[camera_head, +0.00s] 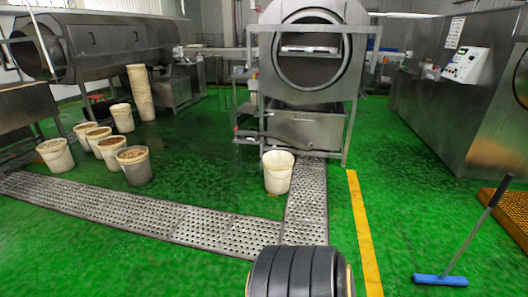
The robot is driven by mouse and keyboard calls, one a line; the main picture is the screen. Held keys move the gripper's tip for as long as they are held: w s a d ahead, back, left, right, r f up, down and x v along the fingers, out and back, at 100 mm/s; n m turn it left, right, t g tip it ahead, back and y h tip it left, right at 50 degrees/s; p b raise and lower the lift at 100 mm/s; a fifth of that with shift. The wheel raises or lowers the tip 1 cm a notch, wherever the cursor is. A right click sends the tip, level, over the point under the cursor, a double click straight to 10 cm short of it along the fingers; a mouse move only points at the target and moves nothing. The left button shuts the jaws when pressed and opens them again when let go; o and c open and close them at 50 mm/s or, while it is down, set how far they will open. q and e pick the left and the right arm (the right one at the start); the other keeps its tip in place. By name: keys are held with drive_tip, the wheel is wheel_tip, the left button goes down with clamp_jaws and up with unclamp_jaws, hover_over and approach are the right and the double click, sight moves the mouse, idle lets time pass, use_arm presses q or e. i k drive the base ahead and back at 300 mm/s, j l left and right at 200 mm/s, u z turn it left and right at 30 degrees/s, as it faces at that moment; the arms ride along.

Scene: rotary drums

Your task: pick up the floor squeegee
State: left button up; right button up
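The floor squeegee (474,237) is at the lower right of the head view. Its blue head (440,279) rests on the green floor. Its thin grey handle slants up to the right and ends in a dark grip in front of an orange-brown grating. I cannot tell whether the handle leans on anything. Neither my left gripper nor my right gripper is in view.
An orange-brown grating (515,212) lies at the right edge, beside the squeegee. A yellow floor stripe (363,230) and a metal drain grate (306,205) run left of it. A white bucket (278,172) stands near the drum machine (308,130). Green floor around the blue head is clear.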

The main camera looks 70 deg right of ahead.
sight(443, 279)
drive_tip(key=z, duration=4.25)
